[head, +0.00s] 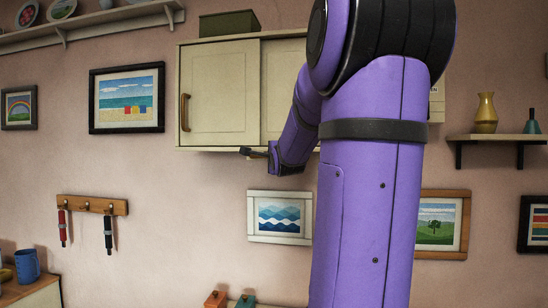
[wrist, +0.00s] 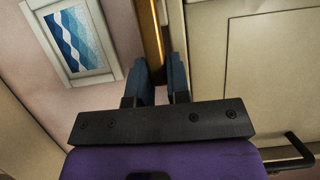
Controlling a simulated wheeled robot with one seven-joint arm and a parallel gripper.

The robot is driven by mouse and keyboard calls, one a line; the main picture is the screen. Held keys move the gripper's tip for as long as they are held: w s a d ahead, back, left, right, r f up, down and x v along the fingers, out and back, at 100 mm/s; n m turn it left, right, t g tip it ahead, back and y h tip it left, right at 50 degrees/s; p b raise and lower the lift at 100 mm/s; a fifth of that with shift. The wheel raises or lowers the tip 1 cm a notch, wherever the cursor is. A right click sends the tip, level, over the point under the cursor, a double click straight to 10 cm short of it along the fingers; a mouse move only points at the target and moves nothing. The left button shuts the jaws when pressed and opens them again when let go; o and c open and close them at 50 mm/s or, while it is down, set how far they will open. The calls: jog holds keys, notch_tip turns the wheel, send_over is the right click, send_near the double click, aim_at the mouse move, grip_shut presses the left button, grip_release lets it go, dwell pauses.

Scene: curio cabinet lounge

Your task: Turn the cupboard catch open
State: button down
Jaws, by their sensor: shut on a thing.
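The cream wall cupboard (head: 222,88) has panelled doors and a brown upright handle (head: 185,112) at its left; my arm covers its right part. My gripper (head: 247,151) is at the cupboard's lower edge. In the wrist view my gripper's two blue-grey fingers (wrist: 161,80) are close together at the cupboard's edge, with the cream cupboard front (wrist: 260,60) on the right. A golden strip (wrist: 150,40) runs down to the gap between them. The gripper is shut on the cupboard catch, which is mostly hidden between the fingers; its turn angle cannot be told.
A wave picture in a white frame (head: 253,225) hangs just below my gripper; it also shows in the wrist view (wrist: 105,73). A black bent bar (wrist: 292,142) is at lower right there. A green box (head: 229,23) sits on the cupboard. A vase shelf (head: 500,137) is at right.

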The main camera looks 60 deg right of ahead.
jog(key=c, duration=1.1)
grip_release()
jog(key=shift+s+a, duration=0.1)
jog(key=v, duration=1)
jog(key=shift+s+a, duration=0.15)
jog(key=shift+a, duration=0.05)
jog(key=shift+a, duration=0.1)
